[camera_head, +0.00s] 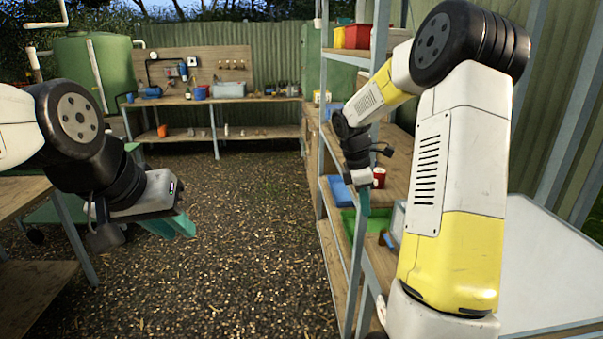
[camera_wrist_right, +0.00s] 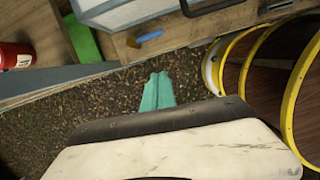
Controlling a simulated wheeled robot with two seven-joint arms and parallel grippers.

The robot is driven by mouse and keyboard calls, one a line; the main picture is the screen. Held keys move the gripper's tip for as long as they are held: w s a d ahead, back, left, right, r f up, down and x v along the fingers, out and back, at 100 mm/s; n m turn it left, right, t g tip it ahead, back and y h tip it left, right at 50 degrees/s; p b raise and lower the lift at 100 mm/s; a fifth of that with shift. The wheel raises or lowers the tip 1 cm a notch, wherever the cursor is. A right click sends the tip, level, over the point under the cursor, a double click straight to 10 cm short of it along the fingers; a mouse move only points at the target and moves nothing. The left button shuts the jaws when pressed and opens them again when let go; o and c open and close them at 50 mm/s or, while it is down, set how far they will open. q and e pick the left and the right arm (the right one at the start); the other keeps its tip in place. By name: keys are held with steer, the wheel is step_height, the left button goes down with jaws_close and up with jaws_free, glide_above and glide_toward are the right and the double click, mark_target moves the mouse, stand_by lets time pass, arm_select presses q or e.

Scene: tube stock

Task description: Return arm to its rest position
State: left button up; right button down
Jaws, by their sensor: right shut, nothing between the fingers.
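My right arm (camera_head: 440,160) is raised and bent at the right of the head view, in front of the shelving. Its right gripper (camera_head: 365,207) hangs fingers down beside the shelf's front post. In the right wrist view, the teal fingers of the right gripper (camera_wrist_right: 158,80) lie together with nothing between them, above gravel. My left gripper (camera_head: 180,227) is at the left of the head view, over the gravel, with its teal fingers angled down and right. No object shows in it, but the gap between its fingers is not clear.
The metal shelving (camera_head: 357,240) stands close to my right gripper. It holds a red can (camera_head: 379,177), which the wrist view also shows (camera_wrist_right: 14,56), and a green tray (camera_head: 350,222). A wooden bench (camera_head: 25,195) is at the left. The gravel floor (camera_head: 240,230) between is clear.

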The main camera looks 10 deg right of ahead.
steer(key=s+a+r+m+t+y, duration=0.1)
steer(key=s+a+r+m, duration=0.3)
steer(key=s, duration=0.4)
steer(key=s+a+r+m+t+y, duration=0.2)
steer(key=s+a+r+m+t, duration=0.1)
steer(key=s, duration=0.5)
steer(key=s+a+r+m+t+y, duration=0.1)
steer(key=s+a+r+m+t, duration=0.1)
steer(key=s+a+r+m, duration=0.4)
steer(key=s+r+m, duration=0.1)
steer(key=m, duration=0.1)
steer(key=shift+s+m+y, duration=0.4)
